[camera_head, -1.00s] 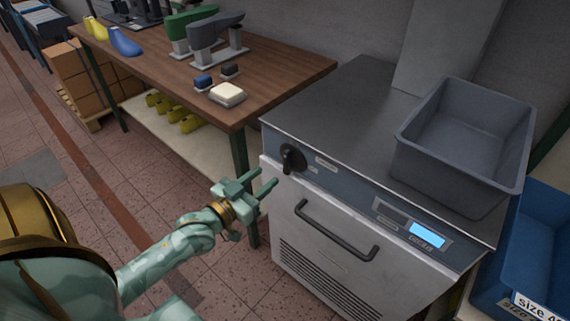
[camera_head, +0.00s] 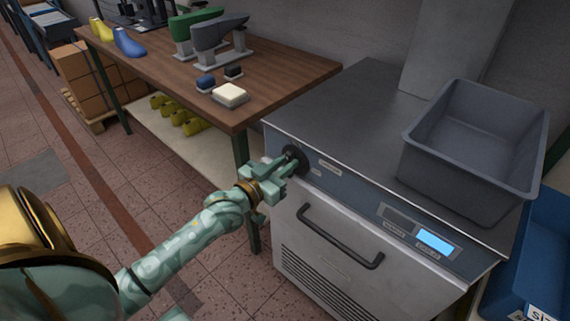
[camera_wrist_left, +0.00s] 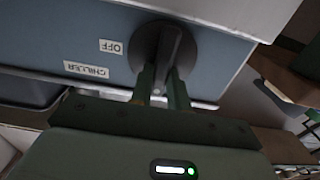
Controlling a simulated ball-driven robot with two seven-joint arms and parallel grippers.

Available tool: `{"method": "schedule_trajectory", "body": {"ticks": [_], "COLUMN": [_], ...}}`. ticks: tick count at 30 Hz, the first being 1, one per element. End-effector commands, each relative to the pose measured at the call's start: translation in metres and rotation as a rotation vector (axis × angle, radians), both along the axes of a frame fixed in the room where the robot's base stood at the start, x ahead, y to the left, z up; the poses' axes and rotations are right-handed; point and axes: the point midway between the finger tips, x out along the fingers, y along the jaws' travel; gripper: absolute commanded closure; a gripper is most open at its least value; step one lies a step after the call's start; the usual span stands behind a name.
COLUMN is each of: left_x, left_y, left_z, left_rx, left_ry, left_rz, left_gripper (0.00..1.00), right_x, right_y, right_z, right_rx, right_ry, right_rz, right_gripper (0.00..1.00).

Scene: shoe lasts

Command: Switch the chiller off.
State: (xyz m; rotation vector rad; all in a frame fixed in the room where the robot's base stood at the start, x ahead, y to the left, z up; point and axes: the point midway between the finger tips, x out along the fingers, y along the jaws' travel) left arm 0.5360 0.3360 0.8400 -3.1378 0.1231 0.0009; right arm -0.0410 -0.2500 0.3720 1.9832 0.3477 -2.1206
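The chiller (camera_head: 345,250) is a pale cabinet with a steel top and a blue-grey front strip. Its dark round knob (camera_head: 297,154) is at the strip's left end. In the left wrist view the knob (camera_wrist_left: 168,42) has a raised handle running roughly up and down the picture. An upside-down OFF label (camera_wrist_left: 111,46) and a CHILLER label (camera_wrist_left: 86,69) are beside it. My left gripper (camera_head: 290,162) is at the knob. In the left wrist view its fingers (camera_wrist_left: 162,80) lie close on both sides of the handle, which they partly hide. My right gripper is out of view.
The chiller's display (camera_head: 435,243) is lit blue. A grey bin (camera_head: 475,150) stands on the steel top. A bar handle (camera_head: 340,238) sticks out of the door below the knob. A wooden workbench (camera_head: 275,85) stands left of the chiller; a blue crate (camera_head: 545,265) is at right.

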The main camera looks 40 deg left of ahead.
Motion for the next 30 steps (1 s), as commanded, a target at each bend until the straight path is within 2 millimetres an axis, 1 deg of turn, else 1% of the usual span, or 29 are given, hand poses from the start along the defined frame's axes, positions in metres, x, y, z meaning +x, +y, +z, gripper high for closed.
{"method": "schedule_trajectory", "body": {"ticks": [7, 14, 24, 30], "left_x": [0.000, 0.000, 0.000, 0.000], "left_y": [0.000, -0.002, -0.005, -0.008], "left_z": [0.001, 0.003, 0.003, 0.001], "left_rx": [0.020, 0.125, 0.419, 0.608], "left_ry": [-0.002, -0.011, -0.034, -0.049], "left_rz": [0.000, -0.001, 0.000, 0.000], "left_gripper": [1.00, 1.00, 1.00, 1.00], "right_x": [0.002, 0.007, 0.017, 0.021], "right_y": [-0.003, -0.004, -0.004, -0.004], "right_z": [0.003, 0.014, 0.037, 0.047], "right_rx": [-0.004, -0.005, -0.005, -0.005], "right_ry": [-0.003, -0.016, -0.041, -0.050], "right_rz": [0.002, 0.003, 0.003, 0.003], "right_gripper": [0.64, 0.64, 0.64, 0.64]}}
